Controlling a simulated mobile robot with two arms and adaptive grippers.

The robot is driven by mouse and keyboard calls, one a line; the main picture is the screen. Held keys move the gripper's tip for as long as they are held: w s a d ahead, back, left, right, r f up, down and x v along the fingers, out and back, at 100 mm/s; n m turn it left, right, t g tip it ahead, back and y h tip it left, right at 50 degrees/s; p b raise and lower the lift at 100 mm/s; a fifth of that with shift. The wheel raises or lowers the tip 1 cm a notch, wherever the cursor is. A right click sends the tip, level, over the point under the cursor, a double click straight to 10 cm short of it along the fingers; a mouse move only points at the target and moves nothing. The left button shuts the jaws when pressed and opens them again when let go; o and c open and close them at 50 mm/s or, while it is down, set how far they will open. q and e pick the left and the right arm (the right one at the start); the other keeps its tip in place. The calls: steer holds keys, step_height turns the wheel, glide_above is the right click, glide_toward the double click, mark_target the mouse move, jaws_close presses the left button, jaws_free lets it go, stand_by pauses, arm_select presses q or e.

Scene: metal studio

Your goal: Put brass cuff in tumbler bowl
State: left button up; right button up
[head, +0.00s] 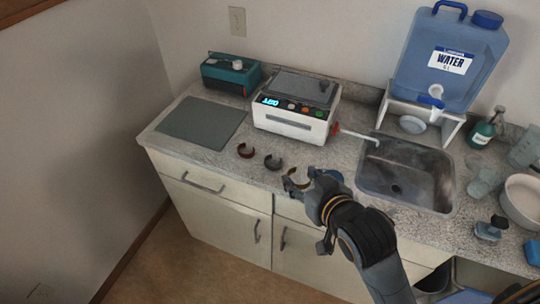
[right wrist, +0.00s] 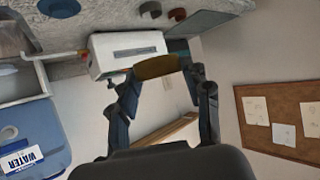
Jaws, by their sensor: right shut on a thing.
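The brass cuff (head: 291,183) is a yellowish open ring. It also shows in the right wrist view (right wrist: 157,67), spanning the space between the fingertips. My right gripper (head: 308,186) is shut on it above the counter's front edge, left of the sink; it shows in the wrist view (right wrist: 160,78). A reddish-brown cuff (head: 245,150) and a grey cuff (head: 273,162) lie on the counter to its left. A blue round dish (head: 335,175) is partly hidden behind my gripper; I cannot tell whether it is the tumbler bowl. My left gripper is out of view.
A white machine (head: 293,117) with a lid and buttons, a teal device (head: 230,75) and a grey mat (head: 202,122) stand left of the sink (head: 405,178). A blue water container (head: 450,60) is behind it. A white bowl (head: 522,207) stands at the right.

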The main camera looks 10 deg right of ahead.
steer(key=shift+s+a+f, duration=0.25)
steer(key=shift+s+f, duration=0.05)
steer(key=shift+w+f, duration=0.1)
steer(key=shift+f, duration=0.1)
steer(key=p, duration=0.2)
glide_above(293, 177)
step_height(293, 177, down, 9)
steer(key=shift+f, duration=0.2)
step_height(293, 177, down, 3)
steer(key=shift+d+p, duration=0.1)
steer(key=shift+p, duration=0.4)
steer(key=shift+f, duration=0.2)
steer(key=shift+f, duration=0.2)
steer(key=o, duration=1)
